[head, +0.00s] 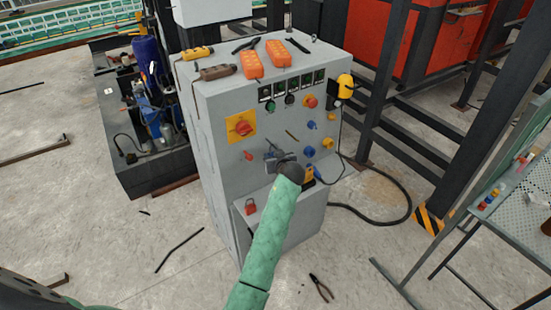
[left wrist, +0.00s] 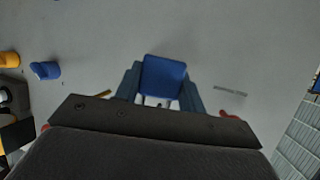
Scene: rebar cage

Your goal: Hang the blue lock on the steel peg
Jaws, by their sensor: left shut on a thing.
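My left gripper (head: 277,157) is at the front panel of the grey cabinet (head: 215,130), its green arm rising from below. In the left wrist view the gripper (left wrist: 160,95) is shut on the blue lock (left wrist: 163,78), which sits between its two fingers. In the head view the gripper mostly hides the lock. A short brownish rod (head: 292,135) sticks out of the panel above and right of the gripper. A thin grey bar (left wrist: 230,90) shows on the panel in the left wrist view; I cannot tell whether it is the steel peg. My right gripper is not in view.
A red rotary switch (head: 242,128) is at upper left. A red padlock (head: 250,207) is on the lower ledge. Pliers (head: 321,288) lie on the floor.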

